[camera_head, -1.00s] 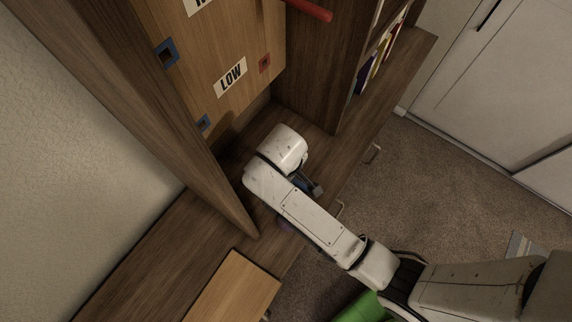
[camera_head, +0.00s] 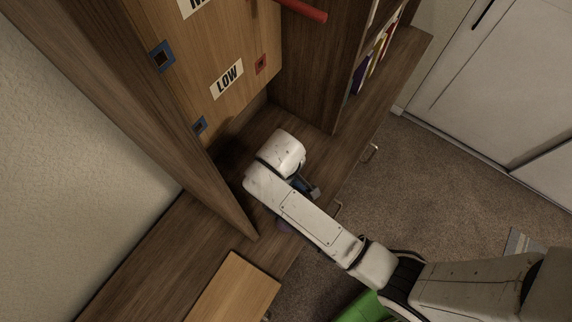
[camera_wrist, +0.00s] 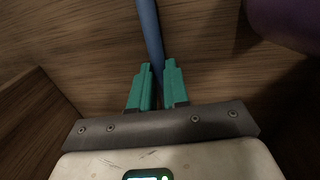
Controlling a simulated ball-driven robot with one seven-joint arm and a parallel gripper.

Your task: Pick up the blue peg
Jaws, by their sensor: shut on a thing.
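The blue peg (camera_wrist: 150,30) is a long round rod in the wrist view. It runs from the top edge down between the green fingers of my gripper (camera_wrist: 157,72). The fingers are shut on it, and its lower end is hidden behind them. In the head view my white arm reaches down into the wooden shelf bay and hides most of the gripper and the peg. Only a small bluish part shows beside the wrist there, and I cannot tell whether it is the peg.
An upright board with a LOW label (camera_head: 227,79), blue square sockets (camera_head: 161,57) and a red one (camera_head: 261,64) stands behind the arm. A red peg (camera_head: 302,10) sticks out above. A purple object (camera_wrist: 290,18) is close at right. Wooden side panels flank the arm.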

